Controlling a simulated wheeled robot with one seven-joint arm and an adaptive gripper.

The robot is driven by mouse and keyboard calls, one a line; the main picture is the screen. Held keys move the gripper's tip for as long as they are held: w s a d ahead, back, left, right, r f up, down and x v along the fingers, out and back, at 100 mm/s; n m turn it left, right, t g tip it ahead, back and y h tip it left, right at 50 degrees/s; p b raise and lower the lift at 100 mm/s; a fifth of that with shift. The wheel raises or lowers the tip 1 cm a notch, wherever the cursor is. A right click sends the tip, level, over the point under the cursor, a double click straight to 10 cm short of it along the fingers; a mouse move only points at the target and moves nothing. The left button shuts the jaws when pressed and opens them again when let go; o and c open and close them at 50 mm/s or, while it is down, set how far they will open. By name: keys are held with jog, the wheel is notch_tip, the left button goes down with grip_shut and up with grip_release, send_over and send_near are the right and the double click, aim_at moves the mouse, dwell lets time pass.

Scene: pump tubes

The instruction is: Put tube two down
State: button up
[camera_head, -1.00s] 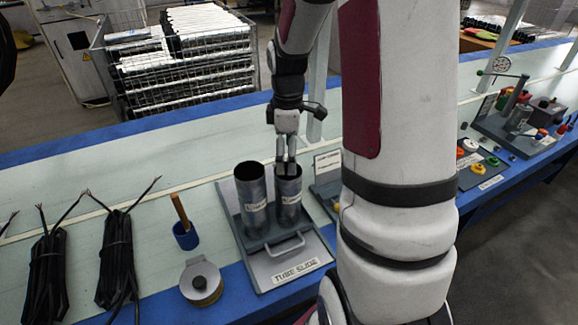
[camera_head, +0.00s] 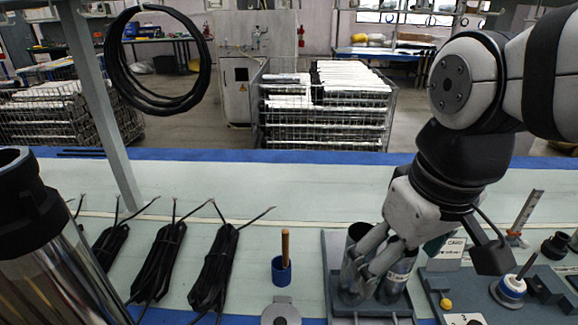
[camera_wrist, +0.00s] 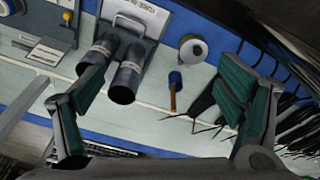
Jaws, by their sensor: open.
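Two grey metal tubes stand side by side on the grey tube slide (camera_head: 333,262). In the head view the left tube (camera_head: 358,232) is mostly behind my fingers, and the right tube (camera_head: 398,280) shows beside them. In the wrist view both tubes, one (camera_wrist: 128,76) and the other (camera_wrist: 101,54), appear upside down left of centre, nothing between my pads. My gripper (camera_head: 362,273) is open and empty; in the wrist view (camera_wrist: 166,82) its green pads are wide apart, the left one overlapping a tube in the picture. I cannot read which tube is two.
A blue cup with a brown handle (camera_head: 282,268) and a round lidded tin (camera_head: 281,311) stand left of the slide. Black cable bundles (camera_head: 216,268) lie farther left. Fixtures with small parts (camera_head: 511,287) crowd the right. The bench behind the cup is clear.

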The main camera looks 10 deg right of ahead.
jog(key=shift+m+t, duration=0.3)
jog(key=shift+m, duration=0.5)
jog(key=s, duration=0.1)
jog(key=s+a, duration=0.1)
jog(key=s, duration=0.2)
jog(key=shift+s+a+f, duration=0.2)
jog(key=shift+s+a, duration=0.15)
jog(key=shift+a, duration=0.05)
notch_tip(320, 180, up, 10)
jog(key=t+p, duration=0.1)
jog(key=p, duration=0.7)
jog(key=shift+f+t, duration=0.15)
jog(key=shift+t, duration=0.25)
jog(key=shift+d, duration=0.1)
